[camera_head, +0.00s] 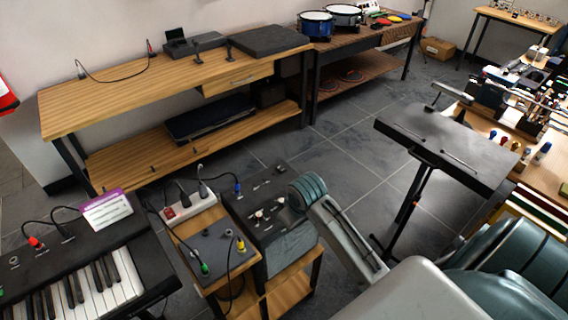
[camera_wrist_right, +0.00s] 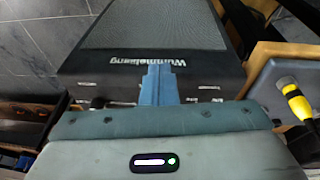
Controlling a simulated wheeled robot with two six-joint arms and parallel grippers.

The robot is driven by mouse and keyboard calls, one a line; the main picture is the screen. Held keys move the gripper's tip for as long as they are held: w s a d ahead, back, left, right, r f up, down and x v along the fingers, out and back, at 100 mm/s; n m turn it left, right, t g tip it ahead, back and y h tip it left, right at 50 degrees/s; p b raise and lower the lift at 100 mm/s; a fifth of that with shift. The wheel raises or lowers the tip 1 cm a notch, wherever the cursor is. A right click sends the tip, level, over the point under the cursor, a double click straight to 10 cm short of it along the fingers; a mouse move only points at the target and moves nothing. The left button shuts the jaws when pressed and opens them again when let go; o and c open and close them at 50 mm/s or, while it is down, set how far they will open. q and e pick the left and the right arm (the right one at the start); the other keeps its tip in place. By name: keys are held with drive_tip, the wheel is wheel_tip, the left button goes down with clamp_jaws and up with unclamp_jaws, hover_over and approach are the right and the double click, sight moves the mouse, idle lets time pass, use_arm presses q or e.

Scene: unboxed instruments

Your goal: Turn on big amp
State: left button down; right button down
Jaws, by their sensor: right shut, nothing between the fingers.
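The big amp (camera_head: 290,248) is a dark box with a grey front grille and a black top panel with knobs and small controls, left of my right forearm in the head view. In the right wrist view the amp (camera_wrist_right: 150,28) shows its grille and a white lettered edge. My right gripper (camera_wrist_right: 161,70) is shut and empty, its blue fingers over the lettered edge; I cannot tell whether they touch it. In the head view my right wrist is over the panel's right end and the fingers are hidden. I cannot make out which control is the power switch. My left gripper is out of view.
Beside the amp, a small wooden stand (camera_head: 222,282) holds a grey pedal box (camera_head: 215,250) with coloured plugs and a power strip (camera_head: 189,207). A keyboard (camera_head: 80,270) is at left. A music stand (camera_head: 445,148) stands right of the amp, with open floor between.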

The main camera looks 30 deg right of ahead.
drive_tip(key=w+d+r, duration=0.1)
drive_tip(key=w+r, duration=0.1)
drive_tip(key=w, duration=0.1)
drive_tip(key=w+d+r, duration=0.2)
drive_tip(key=w, duration=0.2)
drive_tip(key=w+d+r, duration=0.2)
drive_tip(key=w, duration=0.2)
drive_tip(key=shift+w+d+r, duration=0.1)
drive_tip(key=shift+r, duration=0.1)
wheel_tip(320, 180, up, 7)
hover_over(283, 169)
drive_tip(key=s, duration=0.3)
drive_tip(key=shift+w+r+m+y, duration=0.2)
drive_tip(key=shift+r+m+y, duration=0.2)
drive_tip(key=shift+r, duration=0.15)
drive_tip(key=shift+f, duration=0.15)
drive_tip(key=p+x, duration=0.1)
drive_tip(key=x, duration=0.3)
drive_tip(key=p+x, duration=0.1)
drive_tip(key=x, duration=0.3)
drive_tip(key=s+p+x, duration=0.1)
drive_tip(key=x, duration=0.3)
drive_tip(key=shift+f, duration=0.35)
drive_tip(key=shift+s+f+p, duration=0.15)
drive_tip(key=shift+f+p, duration=0.15)
drive_tip(key=shift+f, duration=0.3)
